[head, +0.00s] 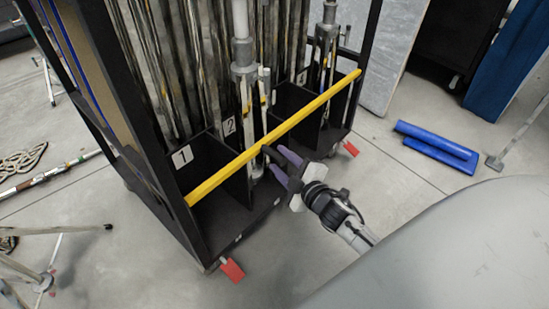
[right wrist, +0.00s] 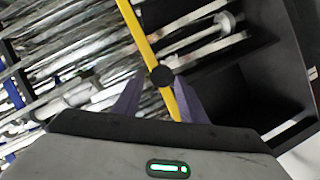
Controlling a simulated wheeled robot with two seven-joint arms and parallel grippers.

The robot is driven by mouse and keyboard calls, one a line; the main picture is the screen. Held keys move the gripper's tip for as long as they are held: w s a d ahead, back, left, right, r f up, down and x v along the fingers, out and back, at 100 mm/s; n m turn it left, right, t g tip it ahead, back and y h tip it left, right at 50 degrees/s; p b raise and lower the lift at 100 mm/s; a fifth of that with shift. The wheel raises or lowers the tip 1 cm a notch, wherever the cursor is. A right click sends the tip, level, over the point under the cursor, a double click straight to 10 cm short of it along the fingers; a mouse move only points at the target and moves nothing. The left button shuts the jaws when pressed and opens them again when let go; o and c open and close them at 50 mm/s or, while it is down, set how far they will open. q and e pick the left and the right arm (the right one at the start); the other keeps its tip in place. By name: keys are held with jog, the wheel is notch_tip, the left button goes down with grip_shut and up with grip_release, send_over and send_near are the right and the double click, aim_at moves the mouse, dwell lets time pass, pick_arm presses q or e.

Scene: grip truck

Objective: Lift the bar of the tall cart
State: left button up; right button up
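The tall black cart (head: 190,215) stands left of centre in the head view, with numbered bays holding long metal poles. Its yellow bar (head: 228,167) runs slantwise across the front of the bays. My right gripper (head: 272,158) is at the middle of the bar, on its near side, with purple fingers apart. In the right wrist view, the yellow bar (right wrist: 136,28) runs down between the spread fingers (right wrist: 160,92), and a dark round piece (right wrist: 161,76) lies over it. I cannot tell whether the fingers touch the bar. My left gripper is not in view.
Red pieces (head: 232,270) stick out at the cart's foot. Blue pads (head: 437,147) lie on the floor at the right. Stand legs (head: 38,280) and a coiled rope (head: 22,160) are at the left.

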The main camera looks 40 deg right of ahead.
aim_at(274, 155)
jog(key=shift+b+x, duration=0.4)
jog(key=shift+x, duration=1.7)
jog(key=shift+f, duration=0.1)
grip_shut()
